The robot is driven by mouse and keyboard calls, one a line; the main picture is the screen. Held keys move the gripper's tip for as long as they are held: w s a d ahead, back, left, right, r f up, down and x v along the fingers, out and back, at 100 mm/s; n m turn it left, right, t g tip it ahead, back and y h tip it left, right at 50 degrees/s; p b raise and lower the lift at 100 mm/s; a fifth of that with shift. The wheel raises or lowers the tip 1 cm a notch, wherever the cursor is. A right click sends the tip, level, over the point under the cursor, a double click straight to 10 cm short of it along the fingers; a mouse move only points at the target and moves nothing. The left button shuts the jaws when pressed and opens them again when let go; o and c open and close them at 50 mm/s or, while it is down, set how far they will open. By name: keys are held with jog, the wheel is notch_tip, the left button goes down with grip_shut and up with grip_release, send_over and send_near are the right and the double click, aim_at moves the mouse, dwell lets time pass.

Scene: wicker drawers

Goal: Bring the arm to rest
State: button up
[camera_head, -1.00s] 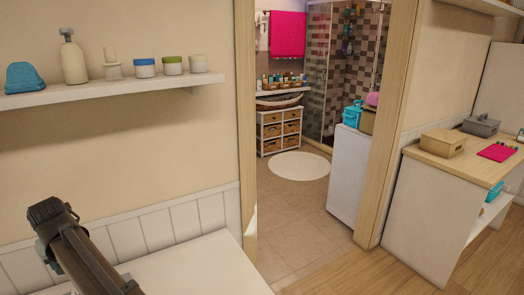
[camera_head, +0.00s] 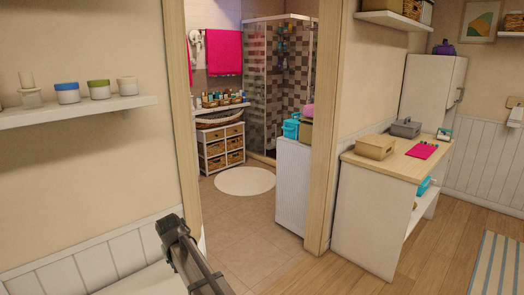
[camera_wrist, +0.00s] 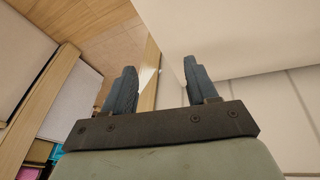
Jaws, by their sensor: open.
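My gripper (camera_wrist: 157,88) shows in the wrist view with its two dark fingers spread apart and nothing between them. Pale wall or panel surfaces and a strip of wood floor lie beyond the fingers. In the head view part of my arm (camera_head: 185,250) rises from the bottom edge, left of the doorway and in front of a white surface. The fingertips cannot be made out in the head view.
A wooden door frame (camera_head: 178,100) stands close to my arm. Through the doorway are wicker drawers (camera_head: 222,150) and a round rug (camera_head: 245,181). A wall shelf (camera_head: 75,112) with jars is at left, a desk (camera_head: 375,170) at right.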

jog(key=w+d+f+m+g+h, duration=0.1)
jog(key=d+f, duration=0.4)
jog(key=d, duration=0.4)
jog(key=w+d+f+m, duration=0.1)
jog(key=w+d+f, duration=0.1)
jog(key=d+f, duration=0.5)
jog(key=s+d+f+g+h, duration=0.1)
jog(key=s+d+f, duration=0.3)
jog(key=d+f, duration=0.4)
jog(key=s+d+f+m+g, duration=0.1)
jog(key=s+d+f+g, duration=0.2)
jog(key=s+d+f, duration=0.75)
jog(key=s+d+f+m+g, duration=0.2)
jog(key=s+d+f, duration=0.55)
jog(key=s, duration=0.65)
jog(key=s+d+f+g+y, duration=0.1)
jog(key=s+d+f, duration=0.1)
jog(key=s, duration=0.8)
jog(key=s+d+f+m+g, duration=0.1)
jog(key=s+d+f+g, duration=0.1)
jog(key=s, duration=0.8)
jog(key=shift+s+f+g+y, duration=0.3)
jog(key=shift+s+f+y, duration=0.1)
jog(key=shift+f, duration=0.25)
